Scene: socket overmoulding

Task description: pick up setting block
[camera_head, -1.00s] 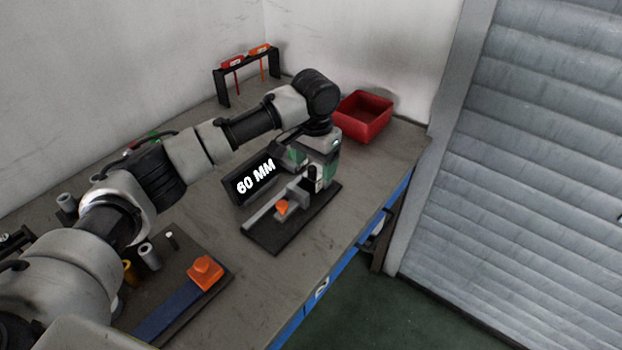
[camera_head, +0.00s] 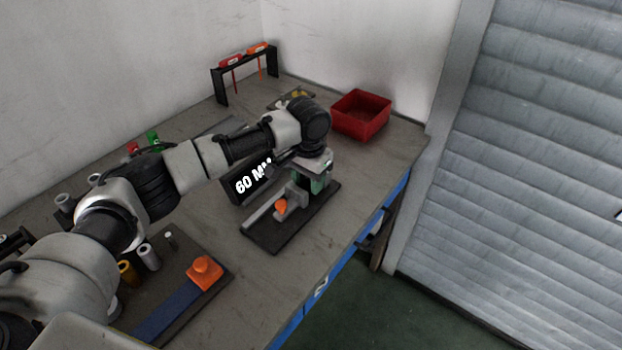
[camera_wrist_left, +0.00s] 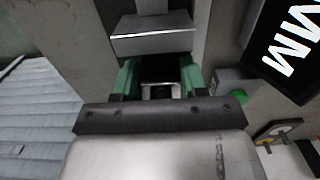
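My left gripper (camera_head: 318,186) is low over the right end of a black fixture board (camera_head: 273,238). In the left wrist view, its two green fingers (camera_wrist_left: 160,80) are spread apart. A dark block-like shape (camera_wrist_left: 161,72) lies between them, and I cannot tell whether they touch it. I take this shape to be the setting block; the gripper hides it in the head view. A grey metal block (camera_wrist_left: 152,36) lies just beyond the fingertips. The board also carries a grey rail and an orange knob (camera_head: 281,206). My right gripper is not in view.
A black "60 MM" sign (camera_head: 243,187) stands close beside the fixture. A red bin (camera_head: 361,115) sits at the back right, and a black tool rack (camera_head: 219,88) at the back. A blue bar with an orange clamp (camera_head: 204,271) is in front. The bench's right edge is near.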

